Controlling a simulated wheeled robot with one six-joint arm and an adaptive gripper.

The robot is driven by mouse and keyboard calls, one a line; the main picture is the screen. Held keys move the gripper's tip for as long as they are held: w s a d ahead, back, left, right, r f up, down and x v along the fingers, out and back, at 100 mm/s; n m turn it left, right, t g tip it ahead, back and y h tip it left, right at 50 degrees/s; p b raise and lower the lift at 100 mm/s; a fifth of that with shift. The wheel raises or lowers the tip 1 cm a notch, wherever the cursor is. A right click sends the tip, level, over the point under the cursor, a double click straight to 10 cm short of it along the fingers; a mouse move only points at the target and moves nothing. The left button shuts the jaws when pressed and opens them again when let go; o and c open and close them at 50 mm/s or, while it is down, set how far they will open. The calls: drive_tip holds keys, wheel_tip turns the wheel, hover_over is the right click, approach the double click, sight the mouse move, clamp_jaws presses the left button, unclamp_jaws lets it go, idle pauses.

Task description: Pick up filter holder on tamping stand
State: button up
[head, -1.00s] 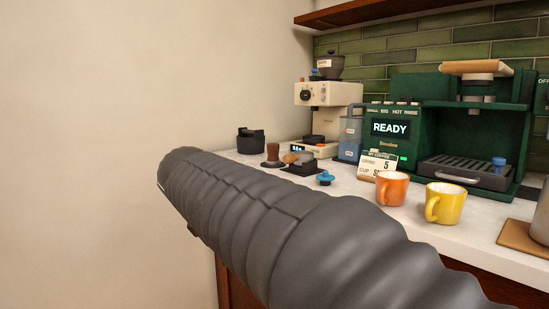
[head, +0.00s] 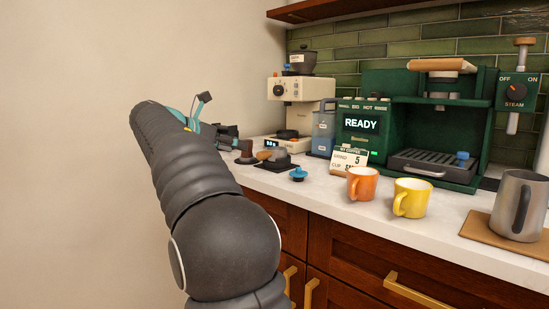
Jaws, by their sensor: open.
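The filter holder (head: 277,154) rests on the small black tamping stand (head: 290,166), near the left end of the white counter. It has a grey metal bowl, and its wooden handle (head: 263,155) points left. My gripper (head: 221,120) is open and appears empty, to the left of the filter holder and apart from it in the picture. One raised grey fingertip and teal parts show beyond my dark arm. The other finger is hard to separate from the dark things behind it.
A brown-handled tamper (head: 246,149) stands just left of the stand. A blue knob-shaped piece (head: 298,174) lies in front. The grinder (head: 300,90) is behind. The sign card (head: 348,162), orange mug (head: 362,184), yellow mug (head: 412,197) and green espresso machine (head: 440,120) are to the right.

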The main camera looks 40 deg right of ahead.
sight(259, 154)
drive_tip(key=x, duration=0.5)
drive_tip(key=shift+d, duration=0.15)
drive_tip(key=shift+s+f+b+x, duration=0.1)
drive_tip(key=shift+b+x, duration=0.05)
drive_tip(key=shift+x, duration=0.7)
drive_tip(key=shift+s+f+b+x, duration=0.1)
drive_tip(key=shift+b+x, duration=0.1)
drive_tip(key=shift+x, duration=0.65)
drive_tip(key=shift+s+b+x, duration=0.15)
drive_tip(key=shift+x, duration=0.75)
clamp_jaws()
